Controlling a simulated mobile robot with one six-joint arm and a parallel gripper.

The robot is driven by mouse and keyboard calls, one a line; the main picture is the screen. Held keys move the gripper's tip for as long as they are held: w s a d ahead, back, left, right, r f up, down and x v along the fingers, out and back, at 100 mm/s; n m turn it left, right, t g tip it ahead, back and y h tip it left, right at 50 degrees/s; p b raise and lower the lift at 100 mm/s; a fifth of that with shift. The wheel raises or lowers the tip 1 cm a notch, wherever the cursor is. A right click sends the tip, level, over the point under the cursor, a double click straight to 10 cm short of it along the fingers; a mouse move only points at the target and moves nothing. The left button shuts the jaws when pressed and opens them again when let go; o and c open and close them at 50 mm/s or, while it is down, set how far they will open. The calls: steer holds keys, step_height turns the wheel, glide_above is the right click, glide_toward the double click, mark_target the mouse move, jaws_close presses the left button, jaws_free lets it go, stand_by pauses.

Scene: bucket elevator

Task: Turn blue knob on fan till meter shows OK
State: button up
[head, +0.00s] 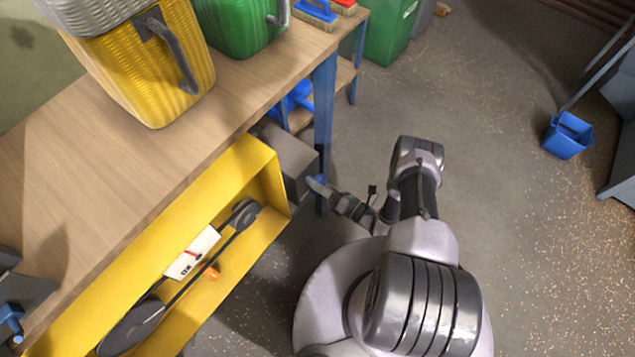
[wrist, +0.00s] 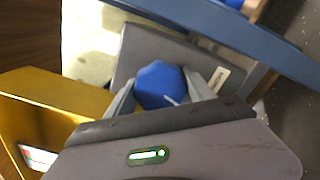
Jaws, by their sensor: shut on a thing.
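The blue knob (wrist: 160,85) sits between the two fingers of my gripper (wrist: 166,92) in the wrist view, and the gripper is shut on it. Behind the knob is a grey housing (wrist: 135,52), which also shows beside the yellow frame in the head view (head: 291,158). In the head view my gripper (head: 322,186) reaches to the housing, and the fingers hide most of the knob. The meter (head: 192,252) is a white plate marked OK with a red pointer, inside the yellow frame (head: 270,185). I cannot tell exactly where the pointer stands. A corner of the meter shows in the wrist view (wrist: 38,156).
A belt with dark pulleys (head: 240,214) runs past the meter. A wooden bench (head: 60,165) with a blue leg (head: 325,105) stands close to my arm. It carries a yellow bucket (head: 150,80) and a green bucket (head: 240,25).

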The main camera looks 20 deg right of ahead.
steer(key=o, duration=1.4)
steer(key=shift+c, duration=0.2)
steer(key=p+v, duration=0.3)
steer(key=v, duration=1.4)
steer(key=shift+s, duration=0.2)
steer(key=shift+d, duration=0.1)
